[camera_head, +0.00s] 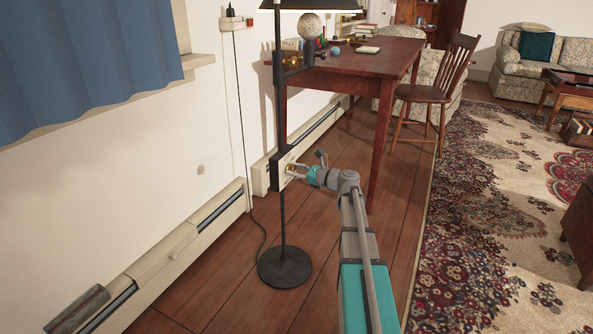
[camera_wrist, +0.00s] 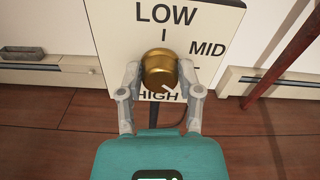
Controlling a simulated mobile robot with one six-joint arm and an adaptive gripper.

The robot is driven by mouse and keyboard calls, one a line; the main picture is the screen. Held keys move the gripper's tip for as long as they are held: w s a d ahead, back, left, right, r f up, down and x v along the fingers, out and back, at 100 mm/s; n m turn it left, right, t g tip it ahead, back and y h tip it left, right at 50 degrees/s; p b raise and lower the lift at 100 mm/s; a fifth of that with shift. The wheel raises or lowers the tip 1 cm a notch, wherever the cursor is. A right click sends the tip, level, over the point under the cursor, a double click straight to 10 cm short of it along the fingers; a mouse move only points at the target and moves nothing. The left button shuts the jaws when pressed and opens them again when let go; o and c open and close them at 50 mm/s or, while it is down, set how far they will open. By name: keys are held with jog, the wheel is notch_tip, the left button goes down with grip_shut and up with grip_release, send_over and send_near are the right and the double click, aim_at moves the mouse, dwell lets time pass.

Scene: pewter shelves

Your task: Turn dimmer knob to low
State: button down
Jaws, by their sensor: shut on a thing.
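The brass dimmer knob (camera_wrist: 160,66) sits on a white panel (camera_wrist: 107,34) marked LOW at the top, MID at the right and HIGH at the bottom. A pale mark shows at the knob's lower right edge, close to the HIGH label; I cannot tell for sure that it is the pointer. My gripper (camera_wrist: 160,72) is shut on the knob, one finger on its left side and one on its right. In the head view, my gripper (camera_head: 298,172) reaches the panel (camera_head: 282,168) on the pole of a black floor lamp (camera_head: 281,215); the knob is small there.
A red-brown table (camera_head: 370,58) with small objects and a wooden chair (camera_head: 440,85) stand behind. A baseboard heater (camera_head: 185,240) runs along the left wall. A cord (camera_head: 243,130) hangs to the floor. Wood floor is clear around the lamp base (camera_head: 284,268).

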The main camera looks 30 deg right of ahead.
jog(key=shift+n, duration=0.5)
jog(key=shift+c, duration=1.3)
grip_release()
jog(key=v, duration=1.2)
